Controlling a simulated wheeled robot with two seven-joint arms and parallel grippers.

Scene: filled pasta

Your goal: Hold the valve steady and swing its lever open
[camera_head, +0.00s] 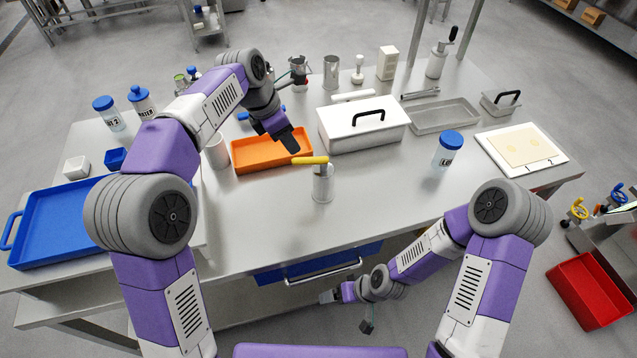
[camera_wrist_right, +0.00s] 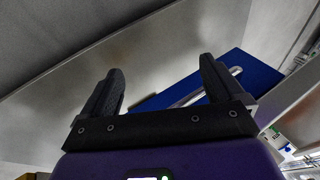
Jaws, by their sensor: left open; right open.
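The valve (camera_head: 323,186) is a metal cylinder standing upright on the table near its front edge. Its yellow lever (camera_head: 311,160) lies across the top and points left. My left gripper (camera_head: 292,142) is just behind and left of the valve, above the orange tray, close to the lever end; whether it touches the lever is unclear. It is open. My right gripper (camera_head: 328,297) is low in front of the table, beneath the tabletop level. In the right wrist view my right gripper (camera_wrist_right: 163,85) is open with nothing between its fingers.
The orange tray (camera_head: 240,157) and a white lidded box (camera_head: 340,141) stand behind the valve. A blue-lidded jar (camera_head: 447,152) stands to the right. A blue drawer (camera_head: 270,277) is under the table; it also shows in the right wrist view (camera_wrist_right: 245,72).

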